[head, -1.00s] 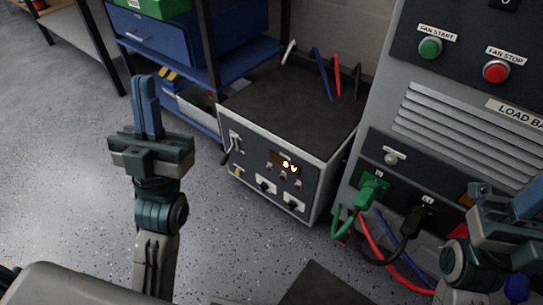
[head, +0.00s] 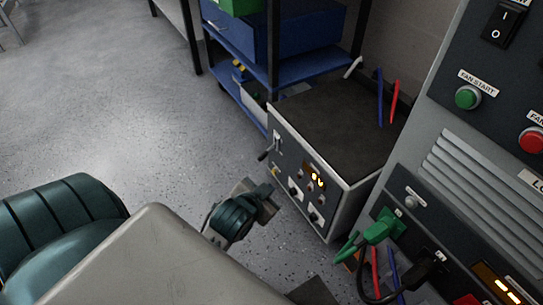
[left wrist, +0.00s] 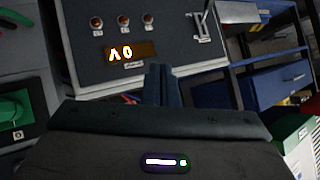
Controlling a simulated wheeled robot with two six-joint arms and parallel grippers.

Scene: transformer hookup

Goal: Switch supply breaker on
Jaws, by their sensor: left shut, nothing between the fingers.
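The supply unit (head: 345,185) is a grey box with a dark front panel. Its lever (head: 265,155), which I take as the breaker, is at the panel's upper left, with the handle pointing down and outward. In the left wrist view, where the panel appears upside down, the lever (left wrist: 200,27) is at upper right. The lit display (head: 317,180) seems to read 0 V. My left gripper (head: 268,188) is shut and empty, in front of the panel's lower left, below the lever. Its fingers (left wrist: 160,82) appear below the display in the wrist view. My right gripper is out of view.
The load bank (head: 470,150) stands close on the right, with a green plug (head: 378,232) and a black plug (head: 428,268) in its front and cables hanging. A blue shelf rack (head: 300,70) stands behind the supply unit. Floor at left is open.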

